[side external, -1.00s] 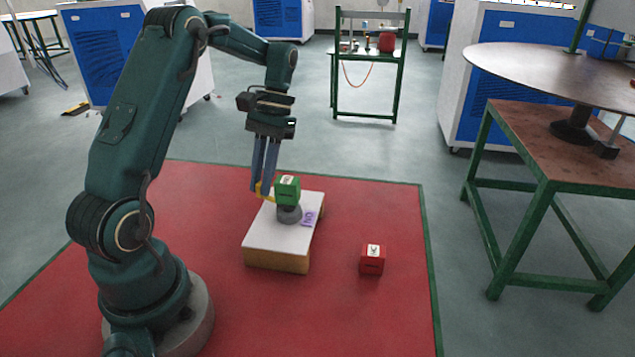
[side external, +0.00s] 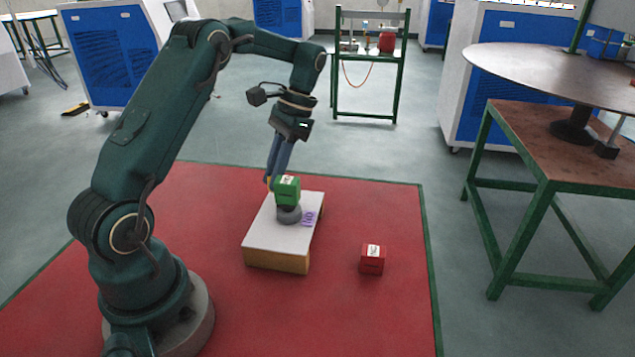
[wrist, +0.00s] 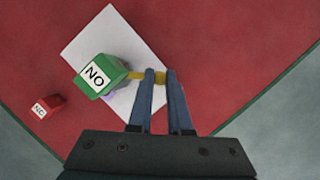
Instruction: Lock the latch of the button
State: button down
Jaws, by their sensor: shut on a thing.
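The green button block (side external: 287,190), labelled NO in the wrist view (wrist: 97,75), sits on a round grey base (side external: 289,214) on a white-topped box (side external: 262,240). A yellow latch (wrist: 136,76) sticks out from the block's side; only a sliver of it shows in the side view. My gripper (side external: 271,182) is at the far left side of the block, tilted, with its fingers pointing down. In the wrist view its two fingertips (wrist: 160,74) are around the latch's outer end, shut on it. I cannot tell whether the latch is locked.
A red block (side external: 372,259) labelled NC lies on the red mat (side external: 350,310), right of the box. The mat around the box is otherwise clear. A green-legged table (side external: 540,165) stands off to the right, and a small stand (side external: 367,60) is at the back.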

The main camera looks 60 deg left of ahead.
jog(key=c, duration=0.8)
grip_release()
jog(key=shift+c, duration=0.2)
jog(key=shift+v, duration=2)
jog(key=shift+w+r, duration=0.2)
jog(key=shift+r, duration=0.35)
jog(key=shift+d, duration=0.1)
